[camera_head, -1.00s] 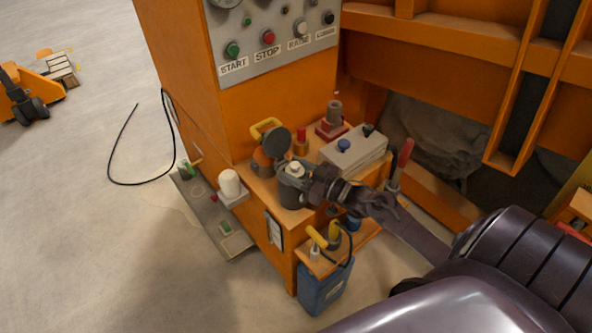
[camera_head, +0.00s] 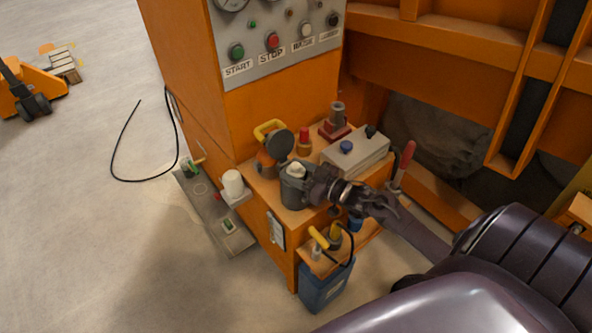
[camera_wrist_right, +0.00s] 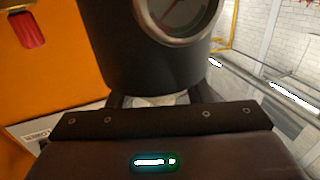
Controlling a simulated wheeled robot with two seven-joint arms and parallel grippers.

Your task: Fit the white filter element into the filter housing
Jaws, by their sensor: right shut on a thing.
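The filter housing (camera_head: 294,193) is a dark grey open cup on the orange bench. A white piece (camera_head: 297,170), which I take as the white filter element, shows at its mouth, within the rim. How deep it sits is unclear. My right gripper (camera_head: 313,183) reaches in from the right at the rim, shut; its fingertips are hard to make out. In the right wrist view, a small whitish patch (camera_wrist_right: 158,99) lies between the fingers, below a dark cylinder with a round dial face (camera_wrist_right: 180,12). My left gripper is out of view.
Another white cylinder (camera_head: 232,183) stands on a small stand left of the bench. A round dark disc (camera_head: 278,144) with a yellow handle is behind the housing. A grey box (camera_head: 357,155) and a red-handled lever (camera_head: 404,160) stand to the right.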

